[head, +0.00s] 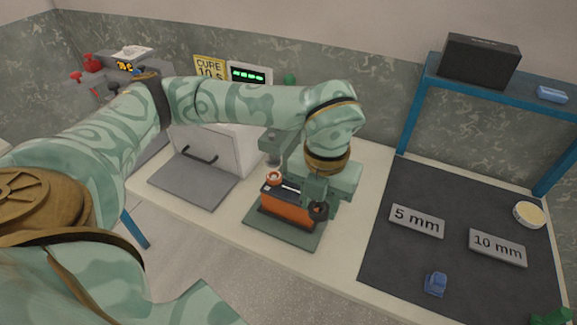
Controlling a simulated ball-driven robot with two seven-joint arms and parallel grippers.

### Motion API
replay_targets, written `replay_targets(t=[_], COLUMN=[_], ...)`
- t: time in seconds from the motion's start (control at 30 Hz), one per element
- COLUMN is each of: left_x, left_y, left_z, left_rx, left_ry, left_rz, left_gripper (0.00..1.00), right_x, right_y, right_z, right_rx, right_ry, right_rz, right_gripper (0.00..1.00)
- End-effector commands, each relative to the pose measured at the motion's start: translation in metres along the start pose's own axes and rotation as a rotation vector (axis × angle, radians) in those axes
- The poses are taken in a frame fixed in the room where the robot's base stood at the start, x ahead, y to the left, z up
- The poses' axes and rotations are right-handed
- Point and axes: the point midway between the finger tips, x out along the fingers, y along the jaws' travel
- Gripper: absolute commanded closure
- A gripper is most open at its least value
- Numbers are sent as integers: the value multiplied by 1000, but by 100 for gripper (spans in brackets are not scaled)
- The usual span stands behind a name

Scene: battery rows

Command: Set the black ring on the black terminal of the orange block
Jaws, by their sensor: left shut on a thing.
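The orange block (284,209) with a dark top sits on a green base plate (260,232) in the middle of the bench. An orange-red ring (274,178) is at the left end of its top. The black ring (319,211) is at the block's right end, right by my left gripper (315,203). My left gripper points down there and is shut on the black ring. The black terminal is hidden by the ring and the gripper, so I cannot tell whether the ring is around it. My right gripper is out of view.
A white box with a dark handle (200,156) stands behind left, with a grey plate (190,182) before it. On the right, a dark mat (400,265) holds "5 mm" (417,221) and "10 mm" (497,247) plates and a blue piece (436,283). A blue shelf (480,83) stands behind.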

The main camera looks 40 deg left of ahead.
Motion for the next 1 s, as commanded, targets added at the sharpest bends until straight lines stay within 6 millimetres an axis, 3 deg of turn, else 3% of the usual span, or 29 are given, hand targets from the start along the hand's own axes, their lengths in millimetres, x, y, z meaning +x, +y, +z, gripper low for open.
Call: replay_targets(t=[0.2,0.4,0.77,0.9,1.0], left_x=[30,69,98,123,126], left_y=[32,51,64,63,63], left_z=[53,88,111,109,110], left_rx=[-10,-6,-4,-3,-3], left_ry=[2,4,2,4,0], left_rz=[4,2,1,1,1], left_gripper=[84,84,84,84,84], right_x=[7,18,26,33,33], right_y=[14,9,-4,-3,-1], right_z=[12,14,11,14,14], right_rx=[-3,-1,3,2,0], right_ry=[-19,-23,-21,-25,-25], right_rz=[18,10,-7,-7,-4], right_gripper=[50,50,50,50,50])
